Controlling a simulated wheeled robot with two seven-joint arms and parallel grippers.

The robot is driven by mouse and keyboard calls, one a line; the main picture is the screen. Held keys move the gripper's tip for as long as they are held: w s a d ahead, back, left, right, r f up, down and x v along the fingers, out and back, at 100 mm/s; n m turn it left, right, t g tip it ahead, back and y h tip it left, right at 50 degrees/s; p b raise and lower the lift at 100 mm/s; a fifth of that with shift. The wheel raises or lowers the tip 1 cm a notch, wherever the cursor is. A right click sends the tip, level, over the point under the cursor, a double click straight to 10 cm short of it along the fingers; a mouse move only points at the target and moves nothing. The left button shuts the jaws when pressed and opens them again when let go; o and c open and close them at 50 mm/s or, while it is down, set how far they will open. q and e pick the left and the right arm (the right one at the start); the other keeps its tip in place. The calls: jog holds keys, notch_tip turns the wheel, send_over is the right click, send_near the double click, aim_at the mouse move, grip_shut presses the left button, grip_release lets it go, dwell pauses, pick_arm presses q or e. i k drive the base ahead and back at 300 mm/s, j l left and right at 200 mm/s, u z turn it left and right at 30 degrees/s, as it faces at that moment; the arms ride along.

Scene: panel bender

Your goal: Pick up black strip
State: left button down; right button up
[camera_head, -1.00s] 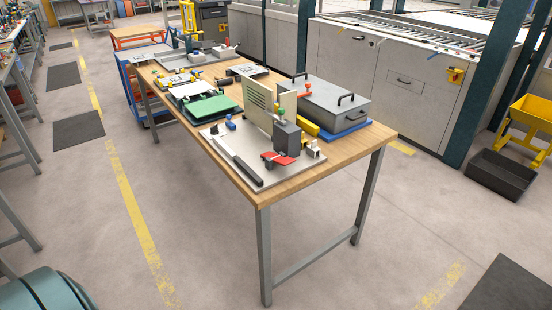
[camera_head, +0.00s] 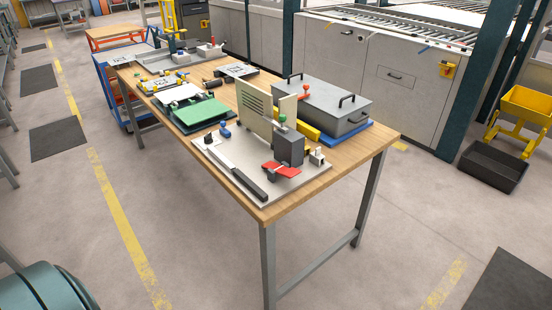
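A thin dark strip (camera_head: 249,184), the likely black strip, lies along the front left edge of a light grey plate (camera_head: 292,187) at the near end of the wooden table. A lighter strip (camera_head: 221,157) continues in line with it towards the back. On the same plate are a red piece (camera_head: 282,169), a dark grey block (camera_head: 289,147) and an upright beige slotted panel (camera_head: 265,112). Neither of my grippers is in view.
A grey lidded box (camera_head: 322,104) with black handles stands on the table behind the plate. A green plate (camera_head: 202,112) and fixtures fill the table further back. The floor in front is open. A black bin (camera_head: 492,172) stands at right.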

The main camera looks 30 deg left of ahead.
aim_at(250, 185)
jog(key=i+j+z, duration=0.3)
jog(key=j, duration=1.5)
jog(key=j+z, duration=0.35)
jog(key=j, duration=1.45)
